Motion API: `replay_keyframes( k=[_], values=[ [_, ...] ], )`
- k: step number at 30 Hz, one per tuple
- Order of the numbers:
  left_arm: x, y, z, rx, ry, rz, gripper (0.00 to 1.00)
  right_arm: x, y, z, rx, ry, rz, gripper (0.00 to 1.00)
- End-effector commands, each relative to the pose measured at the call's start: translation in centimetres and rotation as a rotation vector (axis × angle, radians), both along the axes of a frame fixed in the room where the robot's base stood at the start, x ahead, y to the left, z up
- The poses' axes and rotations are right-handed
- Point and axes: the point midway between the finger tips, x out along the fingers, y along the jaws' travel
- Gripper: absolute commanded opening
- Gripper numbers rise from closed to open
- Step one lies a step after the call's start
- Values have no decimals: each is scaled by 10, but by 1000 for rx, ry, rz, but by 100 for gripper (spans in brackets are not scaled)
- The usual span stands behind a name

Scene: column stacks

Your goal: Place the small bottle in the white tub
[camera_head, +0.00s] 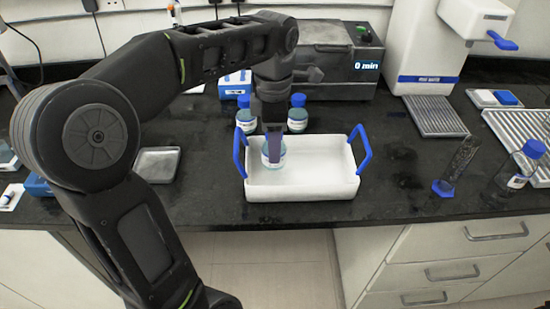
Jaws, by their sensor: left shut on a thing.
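The white tub (325,186) with two blue handles stands at the front edge of the black counter. My left gripper (272,146) points down over the tub's left half. It is shut on a small bottle (273,160) with a pale label and bluish contents. The bottle is upright at the tub's left inside; I cannot tell whether it touches the floor of the tub. The gripper hides the bottle's top. My right gripper is not in view.
Two blue-capped bottles (245,122) (298,115) stand just behind the tub. A clear cylinder (461,160) and a larger bottle (512,178) stand at the right. A metal tray (157,164) lies left.

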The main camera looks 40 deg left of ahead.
Motion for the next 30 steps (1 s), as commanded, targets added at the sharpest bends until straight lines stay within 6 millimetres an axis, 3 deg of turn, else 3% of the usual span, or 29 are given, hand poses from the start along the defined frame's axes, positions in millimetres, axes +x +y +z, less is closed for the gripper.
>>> replay_keyframes(
  k=[8, 18, 29, 30],
  values=[
    [0, 0, -1, 0, 0, 0, 0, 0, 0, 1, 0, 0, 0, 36],
    [-1, 0, -37, 1, 1, 0, 0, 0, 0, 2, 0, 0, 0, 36],
    [0, 0, -41, 0, 0, 0, 0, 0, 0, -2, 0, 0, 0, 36],
    [0, 0, -40, 0, 0, 0, 53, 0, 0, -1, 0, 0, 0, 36]
  ],
)
